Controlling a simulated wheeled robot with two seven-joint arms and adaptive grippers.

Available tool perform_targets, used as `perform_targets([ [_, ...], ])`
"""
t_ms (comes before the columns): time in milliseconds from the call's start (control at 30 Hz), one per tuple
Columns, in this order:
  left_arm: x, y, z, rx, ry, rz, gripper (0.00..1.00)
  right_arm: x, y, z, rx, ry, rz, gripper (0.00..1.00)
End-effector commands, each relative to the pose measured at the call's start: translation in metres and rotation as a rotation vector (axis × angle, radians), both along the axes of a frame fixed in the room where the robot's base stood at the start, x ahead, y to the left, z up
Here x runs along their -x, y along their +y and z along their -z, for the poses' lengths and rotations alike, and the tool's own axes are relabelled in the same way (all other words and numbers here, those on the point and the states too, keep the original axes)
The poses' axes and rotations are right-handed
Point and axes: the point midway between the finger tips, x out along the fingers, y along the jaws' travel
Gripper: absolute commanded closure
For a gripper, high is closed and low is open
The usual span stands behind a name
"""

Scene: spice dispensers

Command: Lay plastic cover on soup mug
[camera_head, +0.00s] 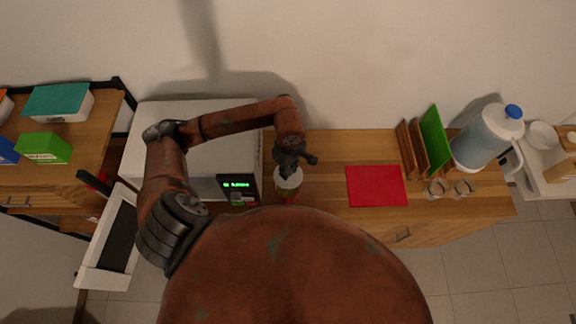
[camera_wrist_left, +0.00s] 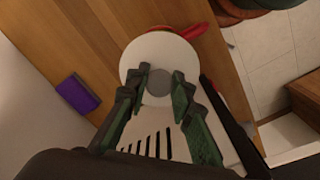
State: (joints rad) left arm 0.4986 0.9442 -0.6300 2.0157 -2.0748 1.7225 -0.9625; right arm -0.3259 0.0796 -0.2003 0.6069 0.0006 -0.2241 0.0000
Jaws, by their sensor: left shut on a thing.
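The soup mug (camera_head: 288,196) stands on the wooden counter just right of the microwave, with red and green on its side. The plastic cover (camera_head: 289,175) is a white disc over the mug's top. In the left wrist view the cover (camera_wrist_left: 186,55) has a grey centre and hides most of the mug; a red part (camera_wrist_left: 193,31) shows past its edge. My left gripper (camera_head: 288,160) is above the mug, its fingers (camera_wrist_left: 162,86) closed at the cover's centre. I cannot tell whether the cover touches the rim. My right gripper is not in view.
The white microwave (camera_head: 150,120) stands left of the mug, its door (camera_head: 110,240) open. A red mat (camera_head: 376,186) lies to the right. Beyond it are upright boards (camera_head: 434,140), small glasses (camera_head: 437,188) and a water jug (camera_head: 484,140). A purple block (camera_wrist_left: 78,94) shows in the wrist view.

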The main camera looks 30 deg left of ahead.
Motion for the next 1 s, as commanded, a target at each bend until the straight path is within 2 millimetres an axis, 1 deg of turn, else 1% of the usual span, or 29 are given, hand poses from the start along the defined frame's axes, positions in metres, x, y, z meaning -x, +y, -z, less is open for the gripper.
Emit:
perform_targets([
  [100, 0.002, 0.001, 0.002, 0.0, 0.003, -0.04, 1.0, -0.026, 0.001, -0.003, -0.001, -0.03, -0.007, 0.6],
  [200, 0.002, 0.001, 0.006, -0.001, 0.003, -0.042, 1.0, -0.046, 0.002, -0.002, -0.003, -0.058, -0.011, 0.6],
  [267, 0.002, 0.001, 0.009, -0.001, 0.003, -0.041, 1.0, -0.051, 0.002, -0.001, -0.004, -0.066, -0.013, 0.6],
  [333, 0.002, 0.001, 0.014, -0.001, 0.003, -0.04, 1.0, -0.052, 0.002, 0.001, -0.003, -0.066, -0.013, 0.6],
  [467, 0.003, 0.001, 0.024, 0.0, 0.004, -0.039, 1.0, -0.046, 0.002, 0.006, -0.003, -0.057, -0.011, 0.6],
  [767, 0.003, 0.001, 0.053, 0.0, 0.004, -0.038, 1.0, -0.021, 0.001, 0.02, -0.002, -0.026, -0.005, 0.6],
  [900, 0.002, 0.001, 0.068, -0.001, 0.002, -0.037, 1.0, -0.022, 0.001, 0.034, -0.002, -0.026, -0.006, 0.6],
  [1000, 0.002, 0.001, 0.074, -0.001, 0.002, -0.038, 1.0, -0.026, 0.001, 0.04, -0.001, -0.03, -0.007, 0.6],
])
